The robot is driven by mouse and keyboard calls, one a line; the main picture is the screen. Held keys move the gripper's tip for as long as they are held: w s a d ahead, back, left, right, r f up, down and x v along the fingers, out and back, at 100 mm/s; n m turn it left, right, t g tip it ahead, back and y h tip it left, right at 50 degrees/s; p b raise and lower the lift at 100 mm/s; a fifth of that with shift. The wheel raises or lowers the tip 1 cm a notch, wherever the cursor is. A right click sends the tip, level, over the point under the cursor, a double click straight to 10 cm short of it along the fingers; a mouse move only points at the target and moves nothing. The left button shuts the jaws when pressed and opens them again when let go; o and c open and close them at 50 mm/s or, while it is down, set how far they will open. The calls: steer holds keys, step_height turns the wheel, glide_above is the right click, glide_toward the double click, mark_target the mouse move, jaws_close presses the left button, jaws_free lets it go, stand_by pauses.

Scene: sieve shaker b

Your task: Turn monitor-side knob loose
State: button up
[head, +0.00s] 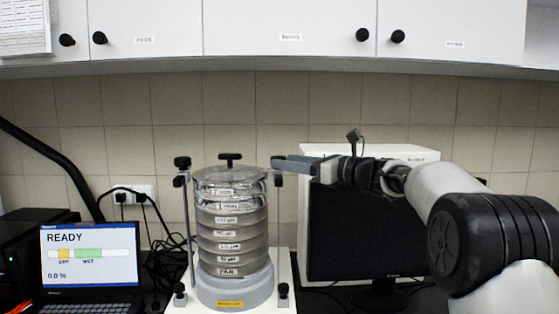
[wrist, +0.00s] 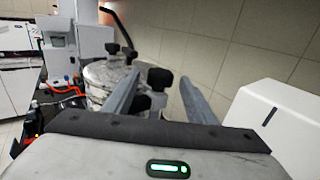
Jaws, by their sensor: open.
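The sieve shaker (head: 232,240) is a stack of clear and metal sieves between two upright rods. The black monitor-side knob (wrist: 159,79) is at the top of the right rod; in the head view the fingers partly cover it. My gripper (head: 278,163) reaches in from the right at the height of that knob. In the wrist view my gripper (wrist: 160,84) is open, with one grey finger on each side of the knob. I cannot tell whether either finger touches it. The other side knob (head: 182,162) and the centre lid knob (head: 230,157) stand further left.
A dark monitor (head: 365,235) stands right of the shaker, with a white box (head: 310,160) behind it. A laptop (head: 90,255) reading READY is at the left. Wall cabinets (head: 290,30) hang above. Black cables (head: 165,250) lie left of the shaker.

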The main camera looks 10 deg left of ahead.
steer(key=shift+x, duration=1.8)
steer(key=c, duration=1)
steer(key=shift+c, duration=0.2)
